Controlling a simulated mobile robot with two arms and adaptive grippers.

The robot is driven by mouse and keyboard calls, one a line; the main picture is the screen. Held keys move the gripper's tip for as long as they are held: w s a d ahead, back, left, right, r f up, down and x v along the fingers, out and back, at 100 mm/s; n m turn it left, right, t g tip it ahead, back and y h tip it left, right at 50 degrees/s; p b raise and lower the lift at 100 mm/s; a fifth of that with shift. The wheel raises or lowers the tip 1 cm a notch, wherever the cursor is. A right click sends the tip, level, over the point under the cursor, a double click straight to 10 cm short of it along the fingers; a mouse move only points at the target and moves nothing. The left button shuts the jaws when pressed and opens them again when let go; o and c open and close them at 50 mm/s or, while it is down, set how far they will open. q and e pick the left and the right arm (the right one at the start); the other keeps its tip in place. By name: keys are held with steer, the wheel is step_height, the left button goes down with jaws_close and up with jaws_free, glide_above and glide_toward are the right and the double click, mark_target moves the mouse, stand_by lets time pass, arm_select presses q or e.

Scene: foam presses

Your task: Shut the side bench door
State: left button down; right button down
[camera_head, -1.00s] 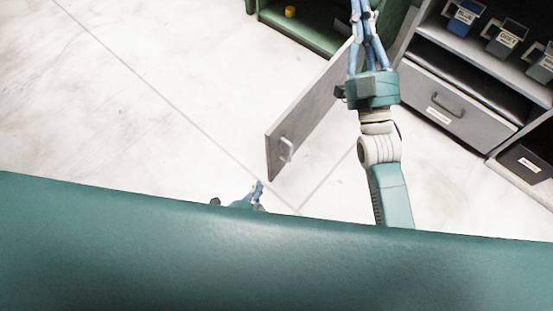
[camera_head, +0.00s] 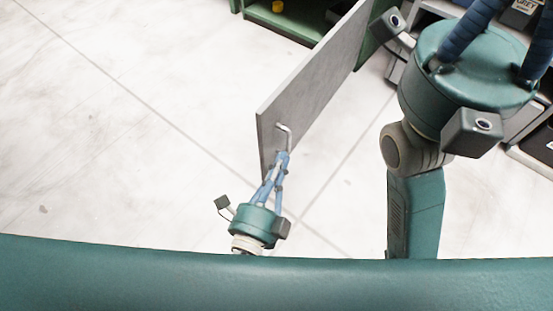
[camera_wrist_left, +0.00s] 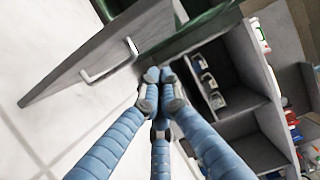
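The grey side bench door (camera_head: 312,88) stands swung open, its free edge toward me, in the head view. Its bar handle (camera_head: 287,132) is near that free edge. My left gripper (camera_head: 282,158) has its blue fingers drawn together at the lower end of the handle. In the left wrist view the fingertips (camera_wrist_left: 159,78) are close together with nothing seen between them, and the handle (camera_wrist_left: 108,62) is left of them on the door (camera_wrist_left: 75,75). My right gripper (camera_head: 500,35) is large at the upper right; its fingertips are out of frame.
A green bench (camera_head: 290,22) with a yellow item (camera_head: 277,6) inside stands behind the door. Grey shelves with bins (camera_wrist_left: 238,70) stand to the right, partly hidden by my right arm in the head view. The pale floor (camera_head: 130,130) on the left is clear.

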mark_target(276, 130)
arm_select(q)
steer(key=w+a, duration=0.1)
steer(key=w, duration=0.8)
steer(key=shift+w, duration=0.25)
steer(key=shift+a, duration=0.2)
